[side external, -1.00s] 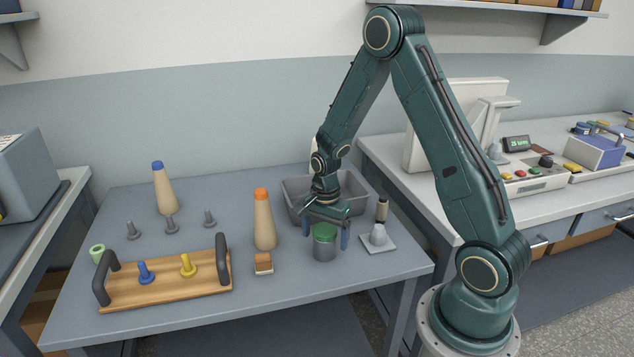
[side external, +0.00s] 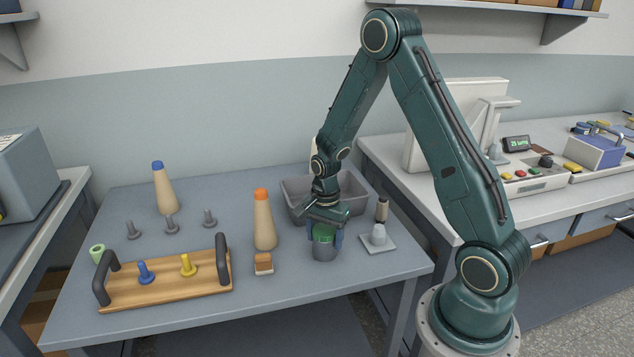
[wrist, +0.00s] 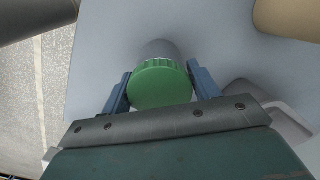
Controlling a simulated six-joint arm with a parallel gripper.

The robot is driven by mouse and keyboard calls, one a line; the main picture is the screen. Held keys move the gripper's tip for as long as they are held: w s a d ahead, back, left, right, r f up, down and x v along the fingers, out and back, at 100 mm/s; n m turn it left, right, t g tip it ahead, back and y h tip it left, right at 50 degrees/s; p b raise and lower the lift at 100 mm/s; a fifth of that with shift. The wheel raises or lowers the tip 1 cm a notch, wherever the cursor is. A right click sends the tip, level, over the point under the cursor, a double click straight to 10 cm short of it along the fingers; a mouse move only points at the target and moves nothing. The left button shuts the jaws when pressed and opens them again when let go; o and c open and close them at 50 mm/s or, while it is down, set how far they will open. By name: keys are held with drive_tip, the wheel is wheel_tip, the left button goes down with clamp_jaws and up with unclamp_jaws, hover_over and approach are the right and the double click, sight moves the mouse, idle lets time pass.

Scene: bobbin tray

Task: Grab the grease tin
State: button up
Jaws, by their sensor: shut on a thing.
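The grease tin (side external: 324,251) is a grey cylinder with a green lid. It stands upright on the table towards the right front. My gripper (side external: 324,236) is above it, with its blue fingers down on both sides of the tin, shut on it. In the wrist view the green lid of the tin (wrist: 160,84) lies between the two blue fingers of my gripper (wrist: 160,88). The tin appears to rest on the table. Part of its lid is hidden by the gripper in the side view.
An orange-topped cone (side external: 264,222) and a small brown-and-white block (side external: 264,264) stand left of the tin. A grey bin (side external: 296,188) is behind it. A wooden tray (side external: 206,279) with dark handles is farther left.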

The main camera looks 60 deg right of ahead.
drive_tip(key=shift+r, duration=0.1)
wheel_tip(320, 180, up, 20)
idle(1.0)
drive_tip(key=shift+w, duration=0.1)
idle(0.4)
